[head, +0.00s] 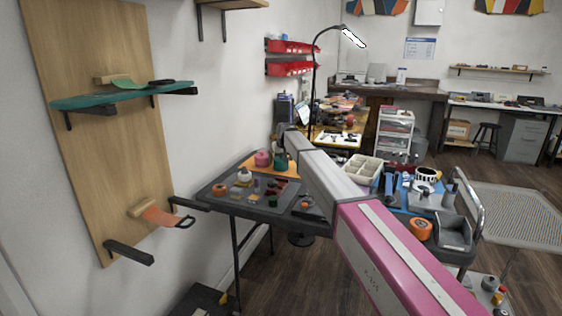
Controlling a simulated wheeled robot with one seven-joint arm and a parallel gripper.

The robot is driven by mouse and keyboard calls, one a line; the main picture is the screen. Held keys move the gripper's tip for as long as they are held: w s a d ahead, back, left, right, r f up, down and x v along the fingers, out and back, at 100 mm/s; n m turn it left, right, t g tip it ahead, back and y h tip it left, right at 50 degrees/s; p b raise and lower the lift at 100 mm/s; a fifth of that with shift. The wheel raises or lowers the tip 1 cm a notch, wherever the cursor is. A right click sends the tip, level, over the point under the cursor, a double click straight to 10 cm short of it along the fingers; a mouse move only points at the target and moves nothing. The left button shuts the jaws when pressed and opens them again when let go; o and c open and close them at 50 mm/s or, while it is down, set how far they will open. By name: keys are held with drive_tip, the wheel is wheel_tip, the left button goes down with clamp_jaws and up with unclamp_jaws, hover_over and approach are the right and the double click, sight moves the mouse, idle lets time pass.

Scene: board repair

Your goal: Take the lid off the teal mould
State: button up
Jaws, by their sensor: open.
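A dark teal-green piece (280,161) stands at the back of the dark work table, beside a pink round piece (263,158). It may be the teal mould, but it is too small to tell, and I cannot make out a lid on it. My arm reaches from the lower right up towards the middle of the view and passes just right of this piece. My gripper does not show; the far end of my arm gives no clear view of any fingers.
The dark table (225,206) holds several small coloured pieces. A teal board (125,96) rests on wall brackets at left. A cream divided tray (362,167) and an orange tape roll (419,229) lie right of my arm. A mesh-topped table (520,215) stands far right.

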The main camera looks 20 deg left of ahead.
drive_tip(key=c, duration=0.7)
drive_tip(key=shift+r, duration=0.1)
drive_tip(key=shift+c, duration=0.2)
